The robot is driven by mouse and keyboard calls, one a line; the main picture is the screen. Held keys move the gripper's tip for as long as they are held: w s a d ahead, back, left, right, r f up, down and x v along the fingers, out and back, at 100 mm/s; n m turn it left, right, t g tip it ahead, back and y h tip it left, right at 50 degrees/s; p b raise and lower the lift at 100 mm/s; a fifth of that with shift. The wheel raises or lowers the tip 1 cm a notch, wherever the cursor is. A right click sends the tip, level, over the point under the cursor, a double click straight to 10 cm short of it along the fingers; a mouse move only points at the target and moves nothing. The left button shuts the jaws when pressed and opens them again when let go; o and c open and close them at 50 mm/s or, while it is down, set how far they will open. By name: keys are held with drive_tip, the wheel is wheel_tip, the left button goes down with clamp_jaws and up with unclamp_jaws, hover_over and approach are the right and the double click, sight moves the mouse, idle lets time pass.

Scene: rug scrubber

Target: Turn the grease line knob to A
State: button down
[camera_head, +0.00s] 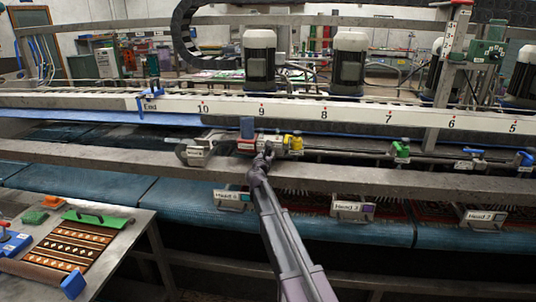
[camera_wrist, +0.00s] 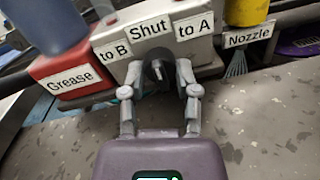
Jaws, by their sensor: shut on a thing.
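The grease line knob (camera_wrist: 157,71) is a small dark knob on a pale valve block (camera_wrist: 120,35). Labels "to B" (camera_wrist: 115,51), "Shut" (camera_wrist: 150,29) and "to A" (camera_wrist: 194,27) fan out above it. My gripper (camera_wrist: 160,75) has one finger on each side of the knob and is shut on it. The knob's pointer seems to face up toward "Shut", but its exact angle is hard to tell. In the head view my gripper (camera_head: 264,155) reaches the valve block (camera_head: 270,140) and hides the knob.
A red block labelled "Grease" (camera_wrist: 72,80) with a blue cylinder (camera_wrist: 45,22) stands left of the valve. A yellow part labelled "Nozzle" (camera_wrist: 248,37) is at the right. A grey beam (camera_head: 400,182) runs below. A side table (camera_head: 120,245) with brushes stands at the lower left.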

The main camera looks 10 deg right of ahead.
drive_tip(key=shift+m, duration=0.4)
drive_tip(key=m+p, duration=0.1)
drive_tip(key=m, duration=0.4)
drive_tip(key=shift+r, duration=0.1)
drive_tip(key=m, duration=0.5)
drive_tip(key=shift+w+m+y, duration=0.1)
drive_tip(key=shift+m+y, duration=0.2)
drive_tip(key=shift+y, duration=0.1)
drive_tip(key=shift+c, duration=1.8)
unclamp_jaws()
